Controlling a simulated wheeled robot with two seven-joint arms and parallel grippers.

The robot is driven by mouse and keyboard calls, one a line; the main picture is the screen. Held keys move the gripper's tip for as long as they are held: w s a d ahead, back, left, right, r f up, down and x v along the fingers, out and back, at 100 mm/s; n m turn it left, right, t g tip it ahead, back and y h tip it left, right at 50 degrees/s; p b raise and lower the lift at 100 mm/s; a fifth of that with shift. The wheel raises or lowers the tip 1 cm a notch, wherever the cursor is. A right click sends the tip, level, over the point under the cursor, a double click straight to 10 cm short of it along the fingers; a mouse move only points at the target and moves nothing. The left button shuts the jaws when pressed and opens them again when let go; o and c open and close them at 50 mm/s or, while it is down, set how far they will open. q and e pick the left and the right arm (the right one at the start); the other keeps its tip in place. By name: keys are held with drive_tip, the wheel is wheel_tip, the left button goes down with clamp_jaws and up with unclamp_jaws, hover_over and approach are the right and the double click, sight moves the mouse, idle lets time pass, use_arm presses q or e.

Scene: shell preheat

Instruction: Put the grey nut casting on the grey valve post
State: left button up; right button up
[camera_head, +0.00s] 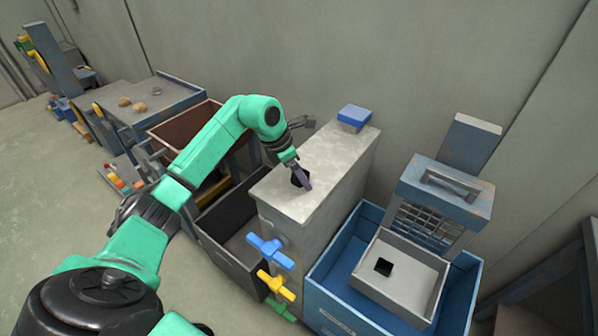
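Blue (270,251), yellow (276,285) and green handles stick out of the cabinet's front. My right gripper is not in view.
A blue block (354,116) sits on the cabinet's back end. A blue bin (340,318) at right holds a grey tray (408,264) with a square hole. A dark open bin (232,262) stands left of the cabinet. Brown lumps (125,101) lie on the left table (178,93).

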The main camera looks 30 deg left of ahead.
use_arm(q)
drive_tip(key=shift+r, duration=0.3)
drive_tip(key=b+v, duration=0.1)
drive_tip(key=v, duration=1)
drive_tip(key=shift+s+r, duration=0.25)
drive_tip(key=shift+r, duration=0.05)
